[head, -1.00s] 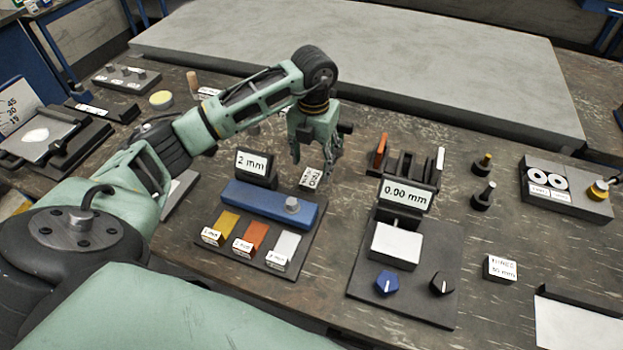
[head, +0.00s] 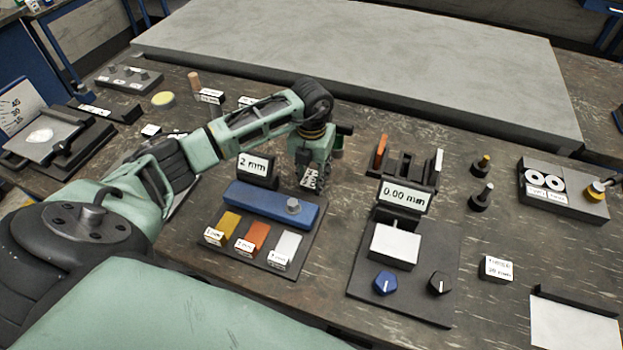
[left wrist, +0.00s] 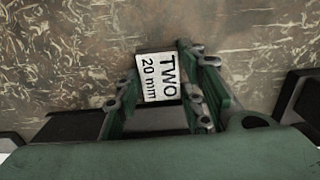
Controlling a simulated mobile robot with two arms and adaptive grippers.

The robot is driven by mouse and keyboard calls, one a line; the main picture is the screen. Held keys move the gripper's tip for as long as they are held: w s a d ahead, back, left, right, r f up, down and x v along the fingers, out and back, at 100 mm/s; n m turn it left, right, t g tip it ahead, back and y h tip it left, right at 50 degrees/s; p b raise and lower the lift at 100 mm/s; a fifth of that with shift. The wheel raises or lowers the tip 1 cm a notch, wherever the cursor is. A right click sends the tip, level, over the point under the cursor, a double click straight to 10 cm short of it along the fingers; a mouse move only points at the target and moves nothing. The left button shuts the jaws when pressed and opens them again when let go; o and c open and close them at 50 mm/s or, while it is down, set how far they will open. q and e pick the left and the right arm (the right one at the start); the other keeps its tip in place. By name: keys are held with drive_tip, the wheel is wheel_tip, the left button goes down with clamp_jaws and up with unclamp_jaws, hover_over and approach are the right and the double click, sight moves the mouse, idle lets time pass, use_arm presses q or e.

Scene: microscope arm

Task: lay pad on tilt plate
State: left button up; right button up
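My left gripper (head: 313,170) is low over the bench behind the blue bar. Its fingers lie close against both sides of a small block marked "TWO 20 mm" (head: 310,178). In the left wrist view the block (left wrist: 159,78) sits between the fingers (left wrist: 160,85) with its label showing. The tilt plate (head: 42,138) is at the far left beside an angle scale, with a pale oval patch on it. A round yellow pad-like disc (head: 163,99) lies on the bench to its right; I cannot tell whether it is the pad. My right gripper is out of view.
A blue bar (head: 270,204) and "2 mm" sign (head: 255,167) stand near the gripper. A gauge reading 0.00 mm (head: 403,196) is to the right. Another labelled block (head: 496,269) stands at the right. A large grey slab (head: 360,60) fills the back.

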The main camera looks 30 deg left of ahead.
use_arm(q)
clamp_jaws()
drive_tip(key=shift+w+r, duration=0.1)
drive_tip(key=shift+r, duration=0.05)
